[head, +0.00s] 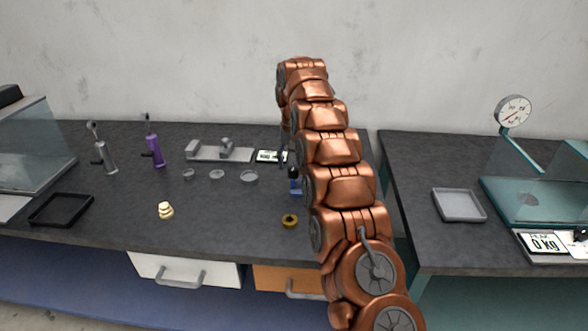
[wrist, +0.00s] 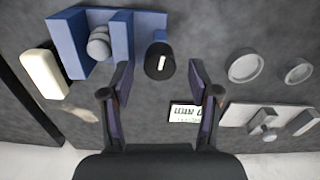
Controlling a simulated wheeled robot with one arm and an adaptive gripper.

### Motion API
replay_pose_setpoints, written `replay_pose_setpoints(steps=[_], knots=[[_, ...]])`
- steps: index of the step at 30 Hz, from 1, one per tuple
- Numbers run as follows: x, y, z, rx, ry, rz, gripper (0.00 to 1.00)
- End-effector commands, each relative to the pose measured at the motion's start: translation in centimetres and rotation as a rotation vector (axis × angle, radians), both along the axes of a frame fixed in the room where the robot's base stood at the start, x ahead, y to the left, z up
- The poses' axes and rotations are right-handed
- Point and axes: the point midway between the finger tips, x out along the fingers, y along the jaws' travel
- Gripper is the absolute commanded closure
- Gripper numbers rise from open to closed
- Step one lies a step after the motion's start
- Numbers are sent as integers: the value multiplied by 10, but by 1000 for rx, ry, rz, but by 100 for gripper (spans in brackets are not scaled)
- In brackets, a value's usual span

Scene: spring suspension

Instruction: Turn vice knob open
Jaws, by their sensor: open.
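The blue vice (wrist: 121,38) is at the upper left of the wrist view, with a grey rounded part (wrist: 98,43) between its upright blue plates. The vice knob (wrist: 159,64) is a black cylinder with a white mark on top, on the vice's right side. My gripper (wrist: 159,72) is open and empty, with one finger left and one right of the knob in the picture. I cannot tell its height over the knob. In the head view the vice (head: 294,184) shows only as a small blue piece beside my arm, which hides the rest.
A label card (wrist: 186,112) lies near the right finger. A grey fixture (wrist: 264,118) and round clear dishes (wrist: 245,65) are to the right. A cream block (wrist: 45,74) is left of the vice. A brass ring (head: 290,221) lies near the dark bench's front edge.

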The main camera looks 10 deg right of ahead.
Motion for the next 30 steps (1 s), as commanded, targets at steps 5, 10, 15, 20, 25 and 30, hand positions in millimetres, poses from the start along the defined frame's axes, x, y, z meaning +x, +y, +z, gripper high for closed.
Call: replay_pose_setpoints(steps=[5,10,15,20,25,30], knots=[[-1,0,-13,0,4,0,39],[0,0,-19,0,1,0,39],[0,0,-20,0,0,0,39],[0,0,-20,0,0,0,47],[0,0,-20,0,0,0,65],[0,0,-20,0,0,0,82]])
